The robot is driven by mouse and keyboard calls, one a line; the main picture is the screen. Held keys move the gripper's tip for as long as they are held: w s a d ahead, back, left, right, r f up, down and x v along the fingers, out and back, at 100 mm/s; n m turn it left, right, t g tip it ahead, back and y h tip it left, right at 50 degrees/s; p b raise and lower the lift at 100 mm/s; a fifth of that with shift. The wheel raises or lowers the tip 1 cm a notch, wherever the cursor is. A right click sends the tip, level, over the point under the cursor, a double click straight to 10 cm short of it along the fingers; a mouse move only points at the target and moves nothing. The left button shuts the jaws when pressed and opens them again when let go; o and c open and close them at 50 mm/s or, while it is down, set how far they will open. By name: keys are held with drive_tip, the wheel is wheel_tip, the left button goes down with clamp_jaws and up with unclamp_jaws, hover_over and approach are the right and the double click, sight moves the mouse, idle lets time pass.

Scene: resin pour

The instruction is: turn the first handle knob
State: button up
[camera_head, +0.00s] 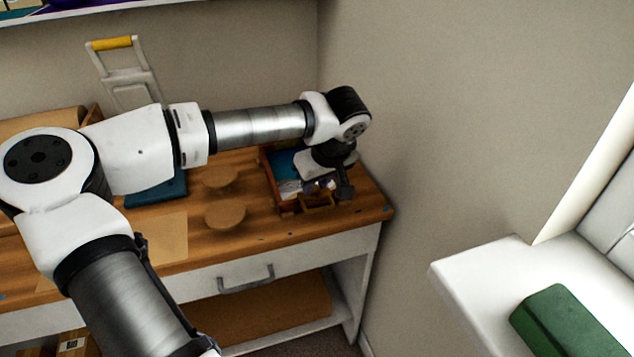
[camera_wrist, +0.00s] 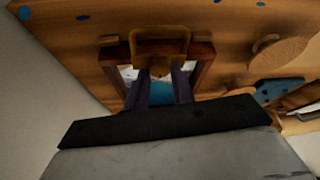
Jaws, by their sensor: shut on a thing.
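My gripper (camera_head: 343,186) is at the right end of the wooden workbench, pointing down over a reddish-brown tray (camera_head: 271,176) with a blue inside. In the wrist view my gripper (camera_wrist: 160,71) has its two dark fingers close together at the edge of a yellow-brown wooden piece (camera_wrist: 160,34). It is shut on this piece, though the exact contact is hard to make out. The same wooden piece (camera_head: 318,207) shows at the tray's front in the head view. I cannot make out a separate handle knob; the fingers and wrist hide part of the tray.
Two round wooden discs (camera_head: 225,215) lie left of the tray on the workbench (camera_head: 340,222). A drawer with a grey handle (camera_head: 247,280) is in the bench front. The wall stands close on the right. A green block (camera_head: 562,325) lies on the white sill (camera_head: 480,268).

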idle(0.4)
drive_tip(key=o, duration=1)
drive_tip(key=v, duration=1.4)
drive_tip(key=shift+w+a+f, duration=0.1)
